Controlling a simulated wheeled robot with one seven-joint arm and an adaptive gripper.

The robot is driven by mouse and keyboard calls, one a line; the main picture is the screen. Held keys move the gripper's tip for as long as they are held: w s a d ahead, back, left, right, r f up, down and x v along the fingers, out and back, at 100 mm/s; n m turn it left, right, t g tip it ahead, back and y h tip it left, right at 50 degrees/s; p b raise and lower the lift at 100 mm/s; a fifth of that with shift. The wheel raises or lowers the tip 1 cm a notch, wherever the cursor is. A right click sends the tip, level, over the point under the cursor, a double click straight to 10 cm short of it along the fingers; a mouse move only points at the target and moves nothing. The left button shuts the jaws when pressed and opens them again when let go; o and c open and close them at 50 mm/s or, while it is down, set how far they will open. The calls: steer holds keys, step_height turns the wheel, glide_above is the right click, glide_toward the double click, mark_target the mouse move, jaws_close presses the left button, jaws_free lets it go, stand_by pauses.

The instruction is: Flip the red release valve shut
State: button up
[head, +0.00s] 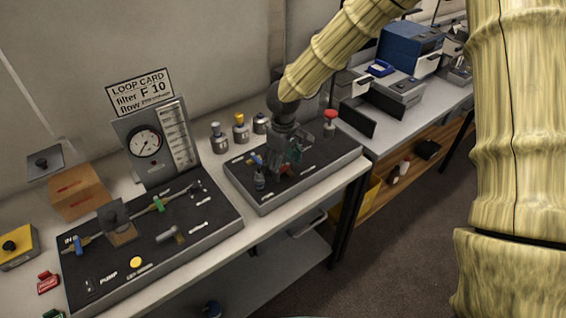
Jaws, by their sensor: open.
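My gripper (281,166) hangs at the end of the yellowish ribbed arm, pointing down over the right-hand black panel (322,164). It is open, and its dark fingers are hard to separate from the dark fittings there. A small red part (284,170) shows low between or beside the fingers; it may be the red release valve, but the gripper hides most of it. I cannot tell whether the two touch, or how the handle is turned. A blue handle (256,159) is just left of the gripper. A fitting with a red top (330,115) stands at the panel's back right.
Several small capped cylinders (240,130) stand behind the panel. The left panel (200,240) carries valves, a pump switch and a yellow button (136,263); a gauge (146,141) stands behind it. Blue and grey instruments (409,48) fill the right bench. The floor in front is clear.

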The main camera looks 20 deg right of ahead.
steer(key=c, duration=1)
steer(key=shift+w+a+m, duration=0.15)
steer(key=shift+w+m, duration=0.05)
steer(key=shift+m, duration=1)
steer(key=o, duration=1)
steer(key=shift+r, duration=0.1)
